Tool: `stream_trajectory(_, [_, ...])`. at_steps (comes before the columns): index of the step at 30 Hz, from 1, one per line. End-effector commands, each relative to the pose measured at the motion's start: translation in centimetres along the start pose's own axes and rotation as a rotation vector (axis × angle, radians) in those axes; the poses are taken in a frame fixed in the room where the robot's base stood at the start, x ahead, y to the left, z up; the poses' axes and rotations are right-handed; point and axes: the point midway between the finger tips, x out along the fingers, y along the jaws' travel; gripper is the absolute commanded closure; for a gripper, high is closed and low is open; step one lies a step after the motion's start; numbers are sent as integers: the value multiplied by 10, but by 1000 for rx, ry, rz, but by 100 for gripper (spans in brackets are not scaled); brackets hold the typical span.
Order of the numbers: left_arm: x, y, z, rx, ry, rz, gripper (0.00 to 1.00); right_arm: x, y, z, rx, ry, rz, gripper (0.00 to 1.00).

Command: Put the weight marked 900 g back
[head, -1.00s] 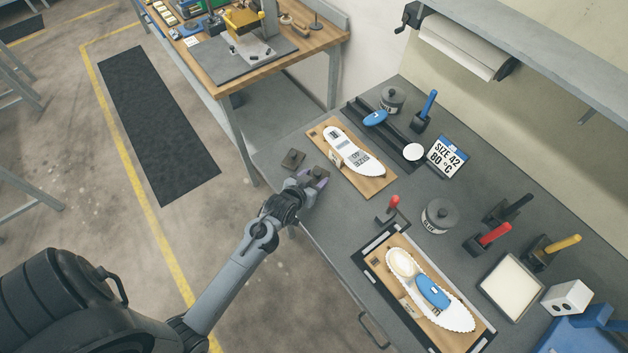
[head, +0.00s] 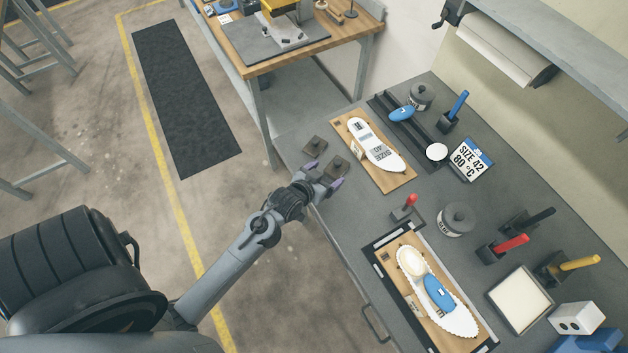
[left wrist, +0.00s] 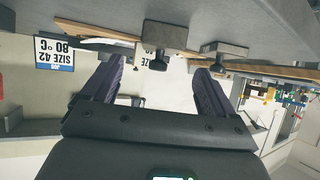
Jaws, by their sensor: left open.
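Two dark square blocks sit on the grey bench at its near left corner, a rear one (head: 314,146) and a front one (head: 337,167). In the left wrist view, which is upside down, each block carries a small knob: the front one (left wrist: 163,37) and the rear one (left wrist: 222,55). I cannot read any marking on them, so I cannot tell which is 900 g. My left gripper (head: 323,175) is open and empty at the bench edge, beside the front block. Its purple-grey fingers (left wrist: 160,74) are spread in the left wrist view. My right gripper is not in view.
A wooden board with a white insole (head: 404,184) lies just right of the blocks. Another framed insole board (head: 385,240) is nearer.

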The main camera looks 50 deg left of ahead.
Motion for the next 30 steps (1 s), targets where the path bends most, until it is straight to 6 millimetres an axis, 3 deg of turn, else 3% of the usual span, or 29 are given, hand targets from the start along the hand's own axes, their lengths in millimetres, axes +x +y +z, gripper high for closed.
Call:
stream_trajectory(6, [-40,0,0,0,-2,0,12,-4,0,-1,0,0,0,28])
stream_trajectory(16, [-73,8,2,21,-57,26,12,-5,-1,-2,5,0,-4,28])
stream_trajectory(20, [-92,26,12,71,-193,81,12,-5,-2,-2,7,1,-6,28])
stream_trajectory(24, [-126,46,29,149,-389,142,12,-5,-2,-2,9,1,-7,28])
stream_trajectory(30, [-179,59,52,255,-627,191,12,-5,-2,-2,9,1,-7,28])
